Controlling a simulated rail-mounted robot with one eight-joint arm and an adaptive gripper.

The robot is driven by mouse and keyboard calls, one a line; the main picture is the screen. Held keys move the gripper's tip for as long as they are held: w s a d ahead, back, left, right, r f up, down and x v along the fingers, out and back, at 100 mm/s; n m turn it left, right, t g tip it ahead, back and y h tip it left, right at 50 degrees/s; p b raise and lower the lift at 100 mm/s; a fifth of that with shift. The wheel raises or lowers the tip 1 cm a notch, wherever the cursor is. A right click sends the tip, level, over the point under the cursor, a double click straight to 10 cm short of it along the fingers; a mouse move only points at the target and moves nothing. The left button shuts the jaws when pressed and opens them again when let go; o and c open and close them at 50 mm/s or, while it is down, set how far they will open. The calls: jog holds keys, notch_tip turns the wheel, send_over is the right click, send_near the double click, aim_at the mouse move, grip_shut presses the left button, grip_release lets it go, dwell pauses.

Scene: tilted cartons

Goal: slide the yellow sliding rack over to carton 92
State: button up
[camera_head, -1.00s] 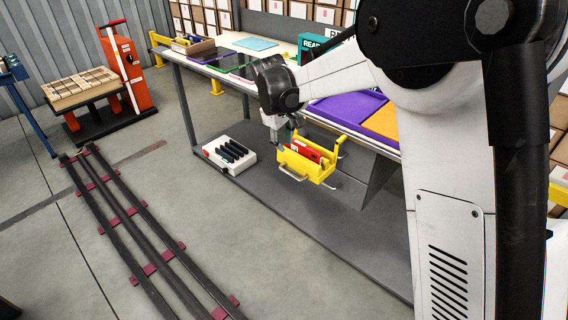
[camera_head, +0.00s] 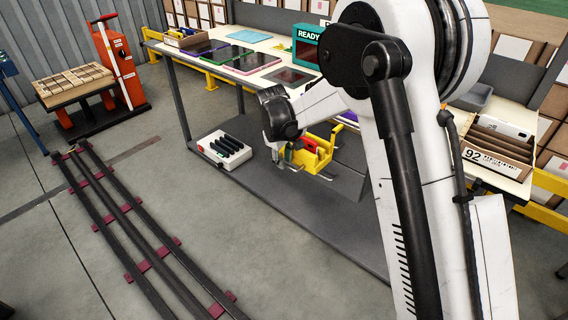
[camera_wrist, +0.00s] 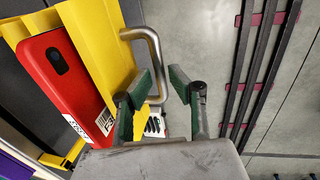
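The yellow sliding rack (camera_head: 322,147) is at the lower level under the worktable in the head view, with a red device (camera_head: 309,144) in it. My gripper (camera_head: 282,158) is low at its left end, partly hidden by my wrist. In the wrist view the rack (camera_wrist: 98,40) and red device (camera_wrist: 62,82) fill the left side. The rack's bent metal handle (camera_wrist: 153,43) reaches between the green-padded fingers of my open gripper (camera_wrist: 161,74); a gap shows on the right finger's side. Carton 92 (camera_head: 492,158) stands at the right, its number label facing front.
My arm crosses between the rack and carton 92 in the head view. A white box with black slots (camera_head: 224,149) lies on the grey lower shelf (camera_head: 290,205) left of the rack. A teal READY box (camera_head: 309,48) stands on the tabletop. Floor rails (camera_head: 130,230) run at left.

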jog(key=shift+f, duration=0.3)
jog(key=shift+c, duration=0.4)
grip_shut()
